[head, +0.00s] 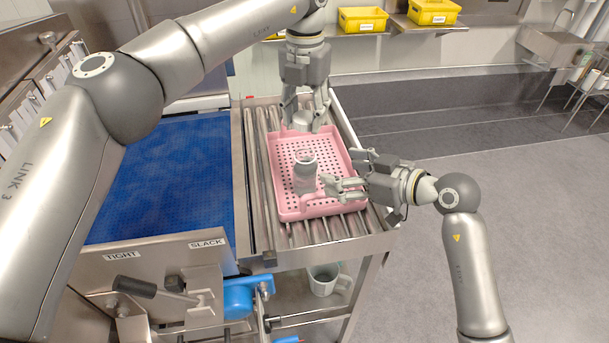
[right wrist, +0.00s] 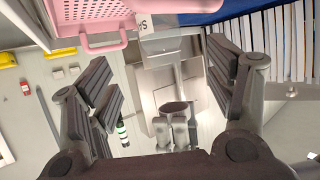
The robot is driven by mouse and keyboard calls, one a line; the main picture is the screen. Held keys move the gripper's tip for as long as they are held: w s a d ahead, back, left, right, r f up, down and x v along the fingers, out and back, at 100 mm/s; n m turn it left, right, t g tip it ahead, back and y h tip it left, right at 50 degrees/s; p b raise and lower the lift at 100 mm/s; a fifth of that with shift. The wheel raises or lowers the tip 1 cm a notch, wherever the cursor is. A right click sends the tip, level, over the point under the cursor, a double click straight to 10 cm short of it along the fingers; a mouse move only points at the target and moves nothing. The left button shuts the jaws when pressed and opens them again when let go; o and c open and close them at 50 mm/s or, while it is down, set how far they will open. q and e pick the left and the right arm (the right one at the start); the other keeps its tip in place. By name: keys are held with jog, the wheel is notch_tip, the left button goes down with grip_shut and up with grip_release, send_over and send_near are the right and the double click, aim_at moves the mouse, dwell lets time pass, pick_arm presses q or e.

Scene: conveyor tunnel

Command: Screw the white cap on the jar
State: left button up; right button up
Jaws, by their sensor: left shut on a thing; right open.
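The jar (head: 305,174), pale and grey-white, stands upright in the pink perforated tray (head: 284,206). My left gripper (head: 305,108) points down above the tray's far part and is shut on the white cap (head: 302,120), a little beyond the jar and apart from it. My right gripper (head: 344,174) is open at the tray's right side, its fingers pointing left toward the jar. In the right wrist view my right gripper (right wrist: 163,88) has its fingers wide apart with nothing held. That view shows the tray's edge (right wrist: 88,12) at the upper left, but I cannot make out the jar there.
The tray rests on a roller conveyor (head: 258,170), beside a blue belt (head: 165,175). A lever (head: 135,288) and a blue clamp (head: 240,296) are at the near end. Yellow bins (head: 362,19) sit on the back shelf.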

aim_at(315, 165)
jog(key=x, duration=1)
jog(key=shift+w+a, duration=0.1)
jog(key=shift+a, duration=0.05)
jog(key=c, duration=1.5)
pick_arm(q)
jog(key=shift+f, duration=2.45)
pick_arm(e)
jog(key=shift+c, duration=0.2)
